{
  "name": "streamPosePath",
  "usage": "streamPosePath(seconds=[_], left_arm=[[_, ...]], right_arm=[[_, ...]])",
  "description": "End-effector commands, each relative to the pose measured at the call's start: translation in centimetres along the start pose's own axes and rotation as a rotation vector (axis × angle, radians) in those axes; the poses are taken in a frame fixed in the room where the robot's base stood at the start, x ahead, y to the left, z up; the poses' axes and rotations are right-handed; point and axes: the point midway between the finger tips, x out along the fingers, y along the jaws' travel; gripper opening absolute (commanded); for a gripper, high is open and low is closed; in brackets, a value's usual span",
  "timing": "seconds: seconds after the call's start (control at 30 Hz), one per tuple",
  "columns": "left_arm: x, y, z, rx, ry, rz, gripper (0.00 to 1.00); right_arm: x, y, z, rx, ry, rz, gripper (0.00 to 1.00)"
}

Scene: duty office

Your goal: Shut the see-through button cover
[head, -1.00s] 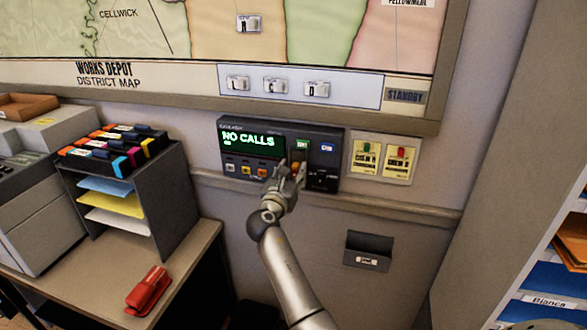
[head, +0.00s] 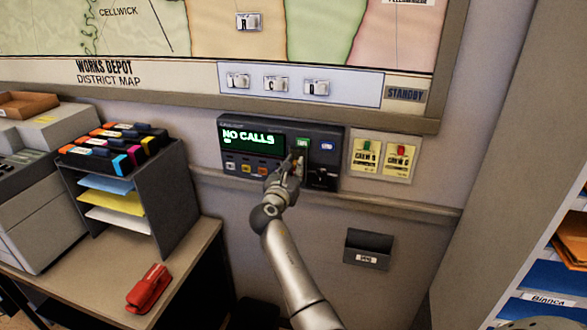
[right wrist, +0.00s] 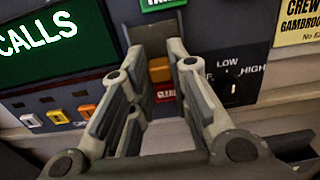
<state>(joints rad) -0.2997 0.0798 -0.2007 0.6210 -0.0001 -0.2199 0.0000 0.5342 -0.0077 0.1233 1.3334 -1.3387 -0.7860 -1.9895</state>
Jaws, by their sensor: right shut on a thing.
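The dark call panel (head: 233,170) is on the wall under the map, its green screen reading "NO CALLS". My right gripper (head: 296,158) is at the panel, below its lit green button. In the right wrist view its two fingers (right wrist: 156,48) reach up to the panel, one on each side of an orange button (right wrist: 160,70). They are shut on the see-through button cover (right wrist: 153,40), which is very faint between the fingertips. I cannot make out its edges or its exact tilt. My left gripper is not in view.
A dial (right wrist: 234,92) marked LOW and HIGH is right of the fingers. Two yellow crew cards (head: 366,158) hang right of the panel. A wall rail (head: 400,208) runs beneath. A desk with a file rack (head: 160,195) and a red stapler (head: 149,289) stands at left.

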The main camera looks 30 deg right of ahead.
Motion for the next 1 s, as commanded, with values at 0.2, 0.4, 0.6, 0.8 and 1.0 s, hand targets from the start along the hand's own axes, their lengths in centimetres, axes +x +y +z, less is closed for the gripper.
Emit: streamPosePath(seconds=[0.2, 0.4, 0.6, 0.8, 1.0], left_arm=[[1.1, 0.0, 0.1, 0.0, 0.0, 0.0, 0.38], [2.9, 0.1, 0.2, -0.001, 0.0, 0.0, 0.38], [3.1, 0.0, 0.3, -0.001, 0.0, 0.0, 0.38], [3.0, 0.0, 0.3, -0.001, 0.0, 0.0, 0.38], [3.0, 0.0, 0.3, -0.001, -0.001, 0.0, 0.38]], right_arm=[[0.0, 0.0, -2.1, -0.005, 0.002, 0.0, 0.0], [0.0, 0.0, -5.5, -0.003, 0.001, 0.0, 0.0], [-0.1, 0.0, -6.5, 0.0, 0.003, 0.0, 0.0], [-0.1, 0.0, -6.6, -0.002, 0.007, 0.0, 0.0], [-0.1, 0.0, -6.5, -0.001, 0.005, 0.0, 0.39]])
